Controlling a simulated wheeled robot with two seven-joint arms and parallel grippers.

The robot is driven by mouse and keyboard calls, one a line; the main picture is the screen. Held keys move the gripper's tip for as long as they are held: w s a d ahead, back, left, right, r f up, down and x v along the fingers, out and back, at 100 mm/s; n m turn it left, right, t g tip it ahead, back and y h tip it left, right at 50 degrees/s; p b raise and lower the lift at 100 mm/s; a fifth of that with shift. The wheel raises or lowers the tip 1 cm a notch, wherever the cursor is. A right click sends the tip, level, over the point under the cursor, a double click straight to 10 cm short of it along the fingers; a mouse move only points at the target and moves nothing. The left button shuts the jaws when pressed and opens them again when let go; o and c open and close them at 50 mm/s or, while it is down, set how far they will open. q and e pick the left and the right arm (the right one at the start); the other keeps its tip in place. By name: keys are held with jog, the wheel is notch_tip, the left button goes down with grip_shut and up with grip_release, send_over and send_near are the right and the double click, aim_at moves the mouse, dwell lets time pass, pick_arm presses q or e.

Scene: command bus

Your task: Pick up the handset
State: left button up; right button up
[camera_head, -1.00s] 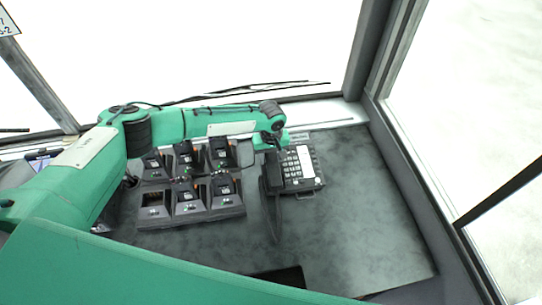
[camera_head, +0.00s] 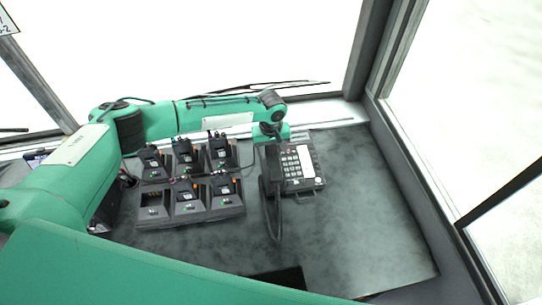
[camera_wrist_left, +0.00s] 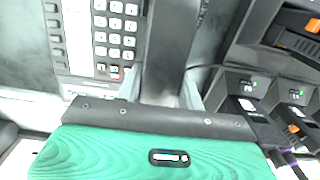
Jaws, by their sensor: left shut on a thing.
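The desk phone base (camera_head: 305,168) with its white keypad sits on the grey dashboard, right of centre in the head view; its keypad (camera_wrist_left: 108,35) fills the upper left of the left wrist view. The black handset (camera_head: 272,185) is at the left side of the base, lengthwise toward me, with its dark cord by its near end. My left gripper (camera_head: 270,138) is at the handset's far end. In the left wrist view the handset (camera_wrist_left: 172,45) runs between the fingers, which are shut on it. Whether it is clear of the cradle is hard to tell. My right gripper is out of view.
Several black radio chargers (camera_head: 190,207) with radios in them stand in two rows just left of the phone; they also show in the left wrist view (camera_wrist_left: 245,90). The dashboard right of the phone is bare, up to the window frame.

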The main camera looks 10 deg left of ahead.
aim_at(271, 148)
pick_arm(q)
notch_tip(271, 148, up, 17)
jog(key=b, duration=0.3)
jog(key=shift+f, duration=0.2)
